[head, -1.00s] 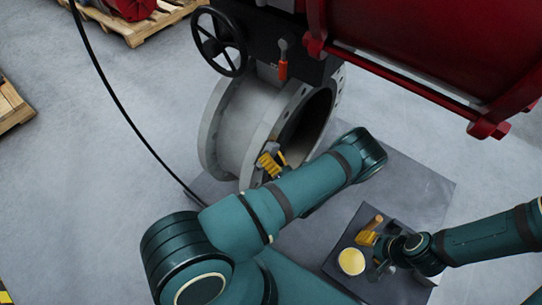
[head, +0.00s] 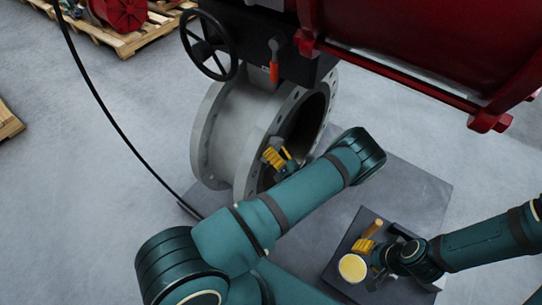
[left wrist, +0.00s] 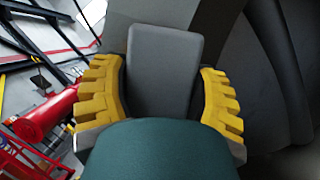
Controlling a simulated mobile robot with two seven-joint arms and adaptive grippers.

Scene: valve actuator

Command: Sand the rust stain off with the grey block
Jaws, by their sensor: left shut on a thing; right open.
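The grey block (left wrist: 165,72) sits between the yellow fingers of my left gripper (left wrist: 162,95) in the left wrist view. My left gripper (head: 277,157) is shut on it at the near rim of the grey pipe flange (head: 252,140) in the head view, where the block itself is hard to make out. Whether the block touches the flange cannot be told. I see no rust stain; my gripper and arm hide part of the flange. My right gripper (head: 368,262) is open, low over the dark tray at the lower right.
The dark tray (head: 346,242) carries a round yellow-topped can (head: 352,267) and a wooden-handled thing (head: 373,228). A black cable (head: 95,105) hangs at left.

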